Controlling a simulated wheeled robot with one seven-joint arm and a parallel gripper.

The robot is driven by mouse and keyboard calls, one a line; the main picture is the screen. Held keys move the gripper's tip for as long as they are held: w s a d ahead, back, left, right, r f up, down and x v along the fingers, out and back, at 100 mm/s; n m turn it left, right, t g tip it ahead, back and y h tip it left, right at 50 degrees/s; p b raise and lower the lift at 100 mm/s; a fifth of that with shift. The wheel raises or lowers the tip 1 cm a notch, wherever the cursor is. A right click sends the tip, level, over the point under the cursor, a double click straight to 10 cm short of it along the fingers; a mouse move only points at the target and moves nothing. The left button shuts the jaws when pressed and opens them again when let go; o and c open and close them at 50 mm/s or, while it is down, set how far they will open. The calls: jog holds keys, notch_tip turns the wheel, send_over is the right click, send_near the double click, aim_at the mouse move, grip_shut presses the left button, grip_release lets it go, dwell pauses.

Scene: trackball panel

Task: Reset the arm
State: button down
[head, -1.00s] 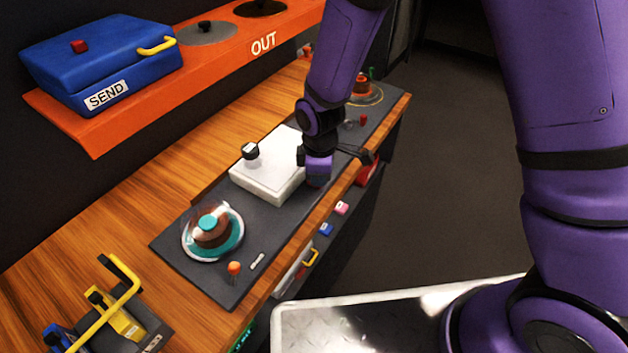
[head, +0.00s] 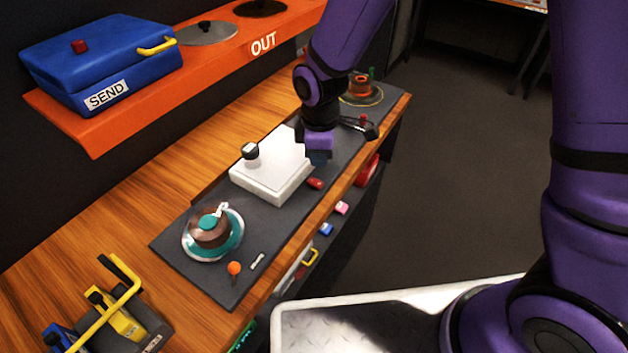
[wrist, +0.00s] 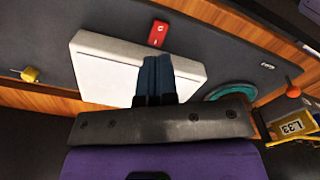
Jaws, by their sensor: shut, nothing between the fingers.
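My purple arm reaches over the dark panel (head: 222,273) on the wooden bench. My gripper (head: 319,158) is above the far right corner of the white box (head: 268,184), pointing down, and appears clear of it. In the wrist view the two blue-grey fingers (wrist: 157,78) lie together with nothing between them, in front of the white box (wrist: 100,72). A red button (head: 316,183) sits at the box's right side. A black-and-white knob (head: 251,151) stands at the box's left corner.
A teal-and-brown round dial (head: 211,229) and an orange-tipped lever (head: 234,269) are at the panel's near end. Another round dial (head: 361,87) is at the far end. A blue SEND box (head: 100,60) stands on the orange shelf (head: 215,65). Yellow-handled levers (head: 122,300) are near left.

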jog(key=shift+r, duration=0.2)
dwell(0.4)
jog(key=shift+d+r, duration=0.15)
jog(key=shift+r, duration=0.1)
jog(key=s+d+r+m+t, duration=0.1)
jog(key=d+r+m, duration=0.4)
jog(key=r, duration=0.4)
jog(key=s+d+r+m+t, duration=0.1)
jog(key=s+d+r+m, duration=0.1)
jog(key=d+r, duration=0.65)
jog(key=s+d+r+m+t, duration=0.1)
jog(key=s+d+r+m, duration=0.3)
jog(key=s, duration=0.3)
jog(key=s+d+r+m+t, duration=0.2)
jog(key=s+d+r+m, duration=0.3)
jog(key=s, duration=0.3)
jog(key=shift+s+d+r, duration=0.3)
jog(key=shift+d+r, duration=0.55)
jog(key=shift+d, duration=0.05)
jog(key=shift+w, duration=0.1)
